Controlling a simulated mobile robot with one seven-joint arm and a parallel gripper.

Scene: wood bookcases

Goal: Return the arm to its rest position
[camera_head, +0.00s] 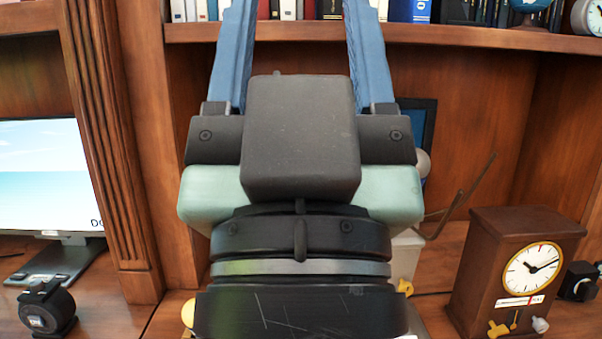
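My gripper (299,12) fills the middle of the head view, pointing up and away from the camera. Its two blue fingers stand wide apart, and their tips are cut off by the top edge. No held thing shows between the visible parts of the fingers. The dark wrist and pale green gripper body hide the middle of the desk and bookcase behind.
A bookshelf (470,36) with books runs behind the fingers. A brown clock (490,275) stands on the desk at right, with a thin bent rod (464,196) nearby. A monitor (45,175) and small black object (46,308) are at left, beside a wooden post (112,130).

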